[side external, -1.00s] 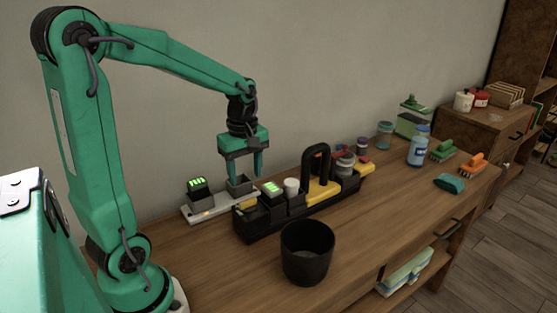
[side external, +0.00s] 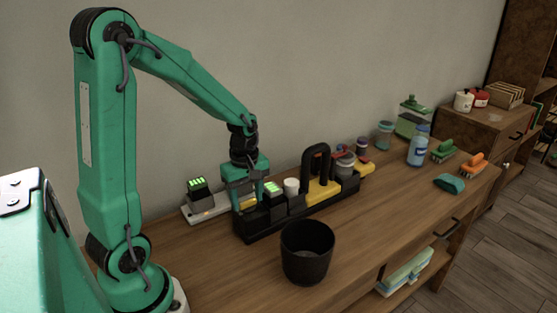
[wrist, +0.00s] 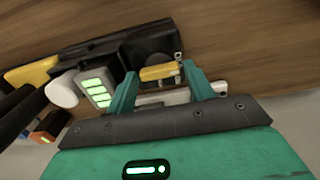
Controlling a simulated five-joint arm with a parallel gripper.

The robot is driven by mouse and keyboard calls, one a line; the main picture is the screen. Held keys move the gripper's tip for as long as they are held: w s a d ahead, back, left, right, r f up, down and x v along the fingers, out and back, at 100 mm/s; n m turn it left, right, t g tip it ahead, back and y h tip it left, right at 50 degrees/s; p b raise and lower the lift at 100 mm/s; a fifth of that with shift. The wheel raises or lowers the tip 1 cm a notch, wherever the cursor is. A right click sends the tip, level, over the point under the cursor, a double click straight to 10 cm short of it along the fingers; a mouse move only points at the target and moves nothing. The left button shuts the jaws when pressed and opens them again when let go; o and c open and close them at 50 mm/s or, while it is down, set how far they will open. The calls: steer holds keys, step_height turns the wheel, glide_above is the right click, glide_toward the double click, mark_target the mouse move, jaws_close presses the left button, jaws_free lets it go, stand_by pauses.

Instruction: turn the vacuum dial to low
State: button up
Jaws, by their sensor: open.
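No vacuum dial can be made out for certain in either view. A black caddy (side external: 290,219) with a tall arched handle stands on the wooden bench and holds several items, some yellow. My gripper (side external: 248,199) is open, pointing down over the caddy's left end. In the wrist view its two fingers (wrist: 159,78) are on either side of a small yellow part (wrist: 160,72) with metal pieces, at the end of a black body (wrist: 150,47). I cannot tell whether they touch it. A block with green lit bars (wrist: 97,93) is beside them.
A black cup (side external: 307,255) stands in front of the caddy. A pale strip with a green-lit block (side external: 197,188) lies behind its left end. A white cylinder (side external: 291,187) sits in the caddy. A blue bottle (side external: 418,149) and brushes (side external: 442,151) are farther right. The front left bench is clear.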

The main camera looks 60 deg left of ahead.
steer(key=c, duration=0.7)
steer(key=shift+m, duration=0.4)
steer(key=m, duration=0.3)
steer(key=shift+m, duration=0.3)
steer(key=shift+w+m, duration=0.1)
steer(key=shift+m, duration=2.1)
steer(key=o, duration=0.7)
